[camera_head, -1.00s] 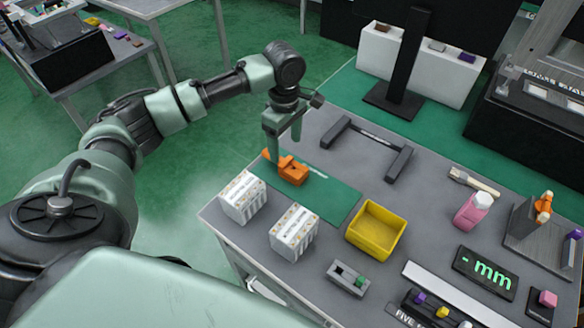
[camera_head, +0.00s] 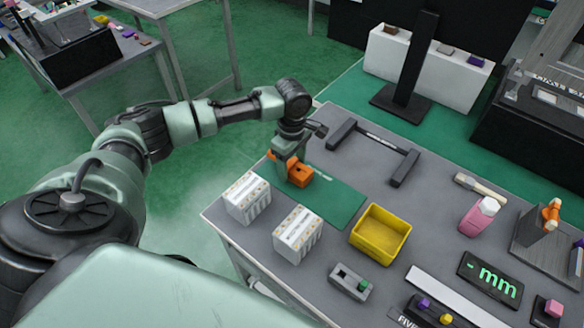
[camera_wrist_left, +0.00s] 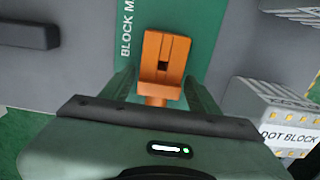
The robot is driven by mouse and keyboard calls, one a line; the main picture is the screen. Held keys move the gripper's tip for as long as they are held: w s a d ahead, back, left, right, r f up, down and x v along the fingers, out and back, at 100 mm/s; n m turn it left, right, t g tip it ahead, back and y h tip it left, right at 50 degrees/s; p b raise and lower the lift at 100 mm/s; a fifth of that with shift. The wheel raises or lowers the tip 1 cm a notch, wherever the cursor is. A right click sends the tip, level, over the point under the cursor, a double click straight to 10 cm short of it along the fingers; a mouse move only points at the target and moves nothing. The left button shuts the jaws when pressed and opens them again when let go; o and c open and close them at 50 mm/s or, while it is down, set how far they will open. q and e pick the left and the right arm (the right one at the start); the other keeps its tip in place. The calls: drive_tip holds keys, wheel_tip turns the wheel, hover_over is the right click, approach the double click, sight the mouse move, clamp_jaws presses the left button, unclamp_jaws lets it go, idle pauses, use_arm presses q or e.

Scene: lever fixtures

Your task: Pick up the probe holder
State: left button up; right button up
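An orange block-like piece with a slot, which looks like the probe holder (camera_head: 300,176), sits on the green mat (camera_head: 338,206) near the table's left edge. In the left wrist view the orange holder (camera_wrist_left: 163,58) shows between the two fingers. My left gripper (camera_head: 286,163) is down at the holder from above, with its fingers on either side of it. In the wrist view the left gripper (camera_wrist_left: 160,84) is open, with the fingers apart around the holder's narrower near end. Whether they touch it is unclear. My right gripper is out of view.
Two white ribbed blocks (camera_head: 247,198) (camera_head: 297,236) stand close to the mat's near side. A yellow bin (camera_head: 380,233) is to the right. A black U-shaped bar frame (camera_head: 375,146) lies behind the mat.

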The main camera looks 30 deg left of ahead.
sight(292, 163)
use_arm(q)
clamp_jaws()
drive_tip(key=shift+r, duration=0.1)
wheel_tip(292, 163, up, 20)
idle(0.6)
